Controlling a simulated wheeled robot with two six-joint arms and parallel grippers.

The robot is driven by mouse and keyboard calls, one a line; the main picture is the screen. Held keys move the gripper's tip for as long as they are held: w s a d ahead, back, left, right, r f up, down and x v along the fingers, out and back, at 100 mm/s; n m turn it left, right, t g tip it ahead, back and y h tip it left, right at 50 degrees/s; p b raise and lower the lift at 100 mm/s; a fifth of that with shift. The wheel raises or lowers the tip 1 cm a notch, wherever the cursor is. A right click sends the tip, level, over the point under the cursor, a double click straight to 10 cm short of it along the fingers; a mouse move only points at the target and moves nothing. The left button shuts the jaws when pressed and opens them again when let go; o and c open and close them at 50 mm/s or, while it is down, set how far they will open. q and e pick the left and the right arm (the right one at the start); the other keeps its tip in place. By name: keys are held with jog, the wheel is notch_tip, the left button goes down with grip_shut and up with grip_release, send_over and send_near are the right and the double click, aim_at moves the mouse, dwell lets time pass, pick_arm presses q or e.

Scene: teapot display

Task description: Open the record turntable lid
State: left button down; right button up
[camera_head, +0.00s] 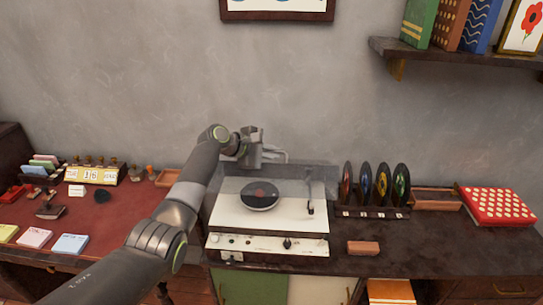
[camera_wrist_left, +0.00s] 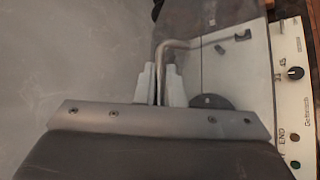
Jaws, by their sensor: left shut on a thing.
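The record turntable (camera_head: 225,216) is a white deck with a black record (camera_head: 260,195) and a tonearm (camera_head: 310,195). Its see-through grey lid (camera_head: 325,178) stands raised and tilted at the back of the deck. My left gripper (camera_head: 278,157) is at the lid's upper edge, shut on the lid's handle. In the left wrist view, the bent metal handle (camera_wrist_left: 177,45) passes between the pale fingers of the gripper (camera_wrist_left: 162,82). The deck's front panel with knobs (camera_wrist_left: 292,100) shows at the right there. My right gripper is not in view.
A rack of coloured records (camera_head: 375,212) stands right of the turntable. A brown block (camera_head: 363,248) lies in front of it. A red dotted box (camera_head: 495,206) is at far right. A wall shelf (camera_head: 460,55) hangs upper right. The red desk (camera_head: 110,215) at left holds small items.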

pick_arm(q)
jog(key=shift+w+r, duration=0.45)
jog(key=shift+r, duration=0.1)
jog(key=c, duration=1.8)
grip_release()
jog(key=b+v, duration=0.2)
jog(key=v, duration=1.5)
jog(key=shift+a+r, duration=0.2)
jog(key=shift+r, duration=0.1)
jog(key=shift+w, duration=0.15)
